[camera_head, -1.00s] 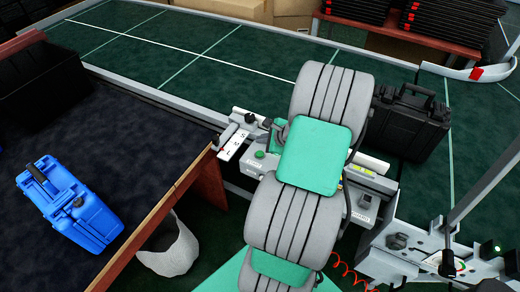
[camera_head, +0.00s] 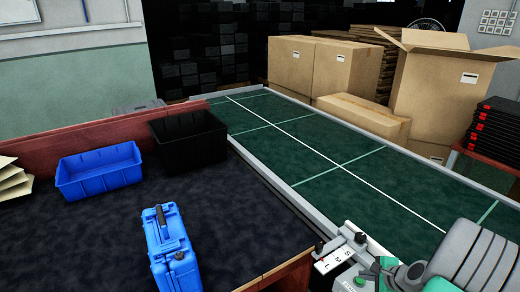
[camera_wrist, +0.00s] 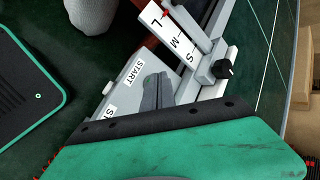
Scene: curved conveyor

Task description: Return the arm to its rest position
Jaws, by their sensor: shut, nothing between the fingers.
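My gripper (camera_wrist: 157,84) shows in the wrist view as dark grey fingers, shut with nothing between them, behind the black and green edge of my own arm. The fingers appear over the control panel (camera_wrist: 116,88) with its START labels; I cannot tell the gap to it. In the head view my grey and green arm (camera_head: 470,255) fills the lower right corner, beside the conveyor's near edge. The gripper itself is not visible there.
The green conveyor (camera_head: 310,150) runs along the right. On the dark table (camera_head: 110,240) are a blue case (camera_head: 172,250), a blue bin (camera_head: 100,175) and a black bin (camera_head: 190,142). Cardboard boxes (camera_head: 345,75) stand behind. The S-M-L lever panel (camera_head: 340,258) is close to my arm.

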